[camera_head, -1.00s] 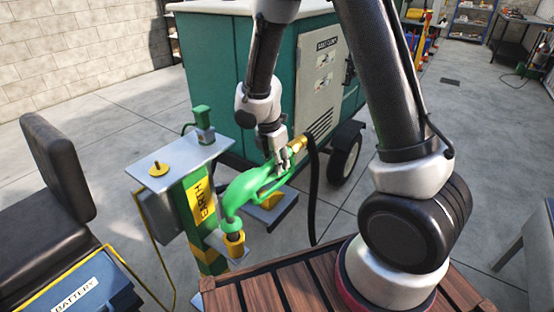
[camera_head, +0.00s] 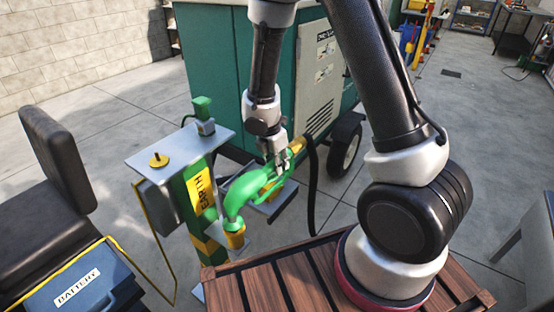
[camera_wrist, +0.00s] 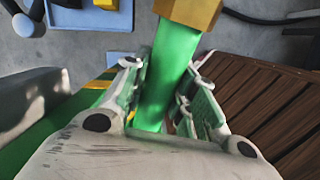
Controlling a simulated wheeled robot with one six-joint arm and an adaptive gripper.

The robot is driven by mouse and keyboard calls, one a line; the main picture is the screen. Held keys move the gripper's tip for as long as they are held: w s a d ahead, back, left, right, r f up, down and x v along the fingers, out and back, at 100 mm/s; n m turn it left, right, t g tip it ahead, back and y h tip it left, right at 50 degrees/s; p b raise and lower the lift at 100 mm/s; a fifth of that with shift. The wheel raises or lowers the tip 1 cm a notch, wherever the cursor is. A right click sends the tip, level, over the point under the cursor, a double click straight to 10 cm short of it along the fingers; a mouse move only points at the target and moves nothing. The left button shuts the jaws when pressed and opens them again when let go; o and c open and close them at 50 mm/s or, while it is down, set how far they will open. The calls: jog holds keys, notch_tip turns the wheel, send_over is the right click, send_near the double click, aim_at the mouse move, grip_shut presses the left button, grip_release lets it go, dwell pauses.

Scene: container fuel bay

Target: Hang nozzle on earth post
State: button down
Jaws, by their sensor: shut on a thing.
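The green nozzle (camera_head: 250,188) has a brass hose fitting at its upper right end, which also shows in the wrist view (camera_wrist: 188,10). My gripper (camera_head: 283,160) is shut on the nozzle's body, with a finger on either side of it in the wrist view (camera_wrist: 160,95). The green earth post (camera_head: 203,200) stands just left, with a yellow EARTH label and a grey top plate.
A black hose (camera_head: 311,190) hangs from the nozzle fitting. A green cabinet (camera_head: 222,80) on wheels stands behind. A black seat (camera_head: 50,180) and a blue battery box (camera_head: 85,285) are at left. Wooden slats (camera_head: 290,280) lie in front.

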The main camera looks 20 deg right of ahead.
jog(key=shift+f, duration=0.4)
jog(key=c, duration=1.1)
grip_release()
jog(key=shift+s, duration=0.1)
jog(key=v, duration=1.2)
